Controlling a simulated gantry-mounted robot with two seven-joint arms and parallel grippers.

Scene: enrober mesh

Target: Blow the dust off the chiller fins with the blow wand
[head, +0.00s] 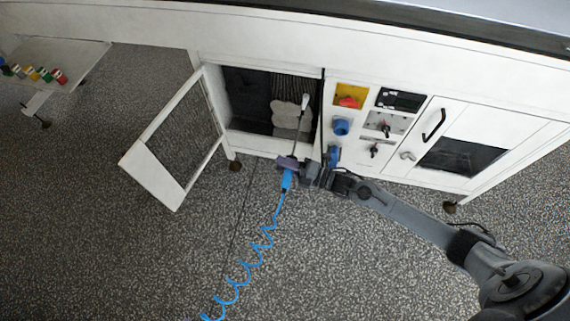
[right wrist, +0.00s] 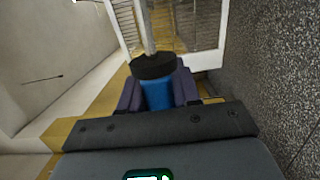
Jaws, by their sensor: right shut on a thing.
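My right gripper (head: 291,164) is shut on the blow wand (head: 288,180) in front of the open cabinet. The wand's thin tube points up into the opening, and its pale tip lies in front of the chiller fins (head: 292,86). A pale dust patch (head: 286,113) covers the lower part of the fins; whether the tip touches it I cannot tell. In the right wrist view the wand's blue body (right wrist: 157,94), dark collar and grey tube sit between the purple fingers (right wrist: 158,84). My left gripper is not in view.
The mesh door (head: 172,140) stands open to the left. Right of the opening are a red knob on yellow (head: 349,97), a blue knob (head: 341,127) and switches. A coiled blue hose (head: 262,243) trails from the wand over the speckled floor. Coloured items lie on a shelf far left.

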